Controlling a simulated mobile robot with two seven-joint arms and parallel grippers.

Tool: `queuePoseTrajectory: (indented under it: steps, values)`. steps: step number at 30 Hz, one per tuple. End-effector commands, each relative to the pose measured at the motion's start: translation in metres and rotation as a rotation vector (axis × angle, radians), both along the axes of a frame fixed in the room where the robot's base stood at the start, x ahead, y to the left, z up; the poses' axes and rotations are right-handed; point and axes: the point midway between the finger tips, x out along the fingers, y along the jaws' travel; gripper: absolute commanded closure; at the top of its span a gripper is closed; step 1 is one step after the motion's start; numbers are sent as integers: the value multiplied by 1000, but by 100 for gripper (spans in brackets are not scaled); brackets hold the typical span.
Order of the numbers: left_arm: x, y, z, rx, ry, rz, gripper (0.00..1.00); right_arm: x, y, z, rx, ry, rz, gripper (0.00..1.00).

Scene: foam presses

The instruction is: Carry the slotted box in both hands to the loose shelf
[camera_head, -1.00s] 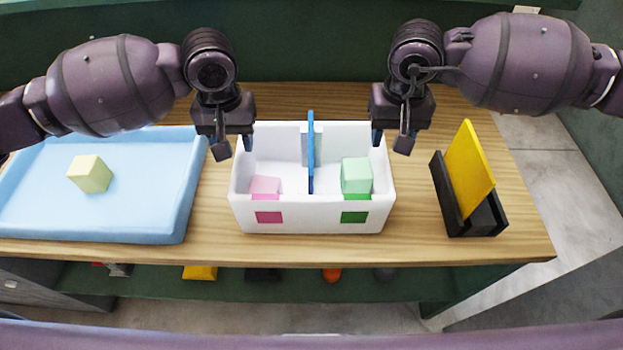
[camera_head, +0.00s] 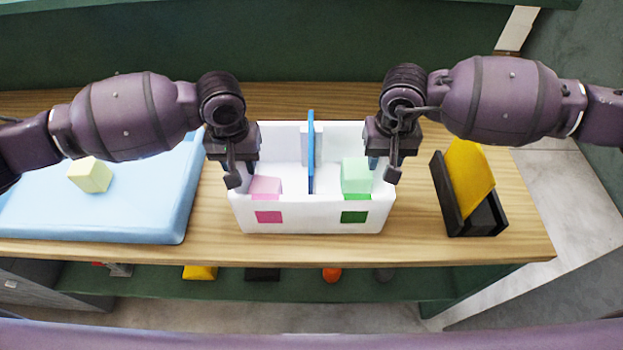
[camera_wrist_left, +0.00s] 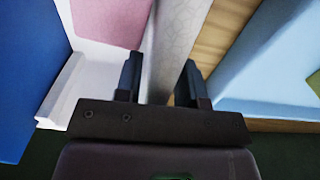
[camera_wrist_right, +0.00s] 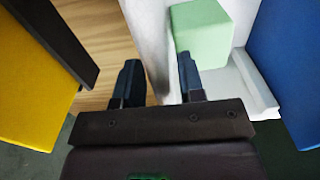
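The white slotted box (camera_head: 310,216) stands upright on the wooden table, with a blue divider panel (camera_head: 311,150) upright in its middle. A pink block (camera_head: 265,187) lies in its left compartment and a green block (camera_head: 356,176) in its right. My left gripper (camera_head: 243,174) is open, its fingers on either side of the box's left wall (camera_wrist_left: 172,45). My right gripper (camera_head: 381,170) is open, its fingers on either side of the right wall (camera_wrist_right: 150,40). Which surface is the loose shelf I cannot tell.
A light blue tray (camera_head: 130,210) with a pale yellow block (camera_head: 90,175) is left of the box. A black holder (camera_head: 482,222) with a yellow panel (camera_head: 467,175) stands to the right. A green lower shelf (camera_head: 220,287) with small items shows below the table (camera_head: 330,250).

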Motion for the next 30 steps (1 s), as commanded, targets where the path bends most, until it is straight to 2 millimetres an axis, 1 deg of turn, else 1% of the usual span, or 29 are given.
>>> queuePoseTrajectory:
  steps: [1,6,7,16,20,26,30]
  values:
    - [0,0,0,0,0,0,72,0,0,0,0,0,0,72]
    - [0,0,0,0,0,0,98,0,0,0,0,0,0,98]
    - [0,0,0,0,0,0,100,0,0,0,0,0,0,100]
    - [0,0,1,0,-1,1,100,0,0,1,0,-1,0,100]
    - [0,0,4,0,-2,1,100,0,0,5,0,-3,0,100]
    - [1,0,17,0,-8,1,100,1,0,17,0,-8,0,100]
    - [1,0,30,0,-11,1,100,1,0,30,0,-11,0,100]
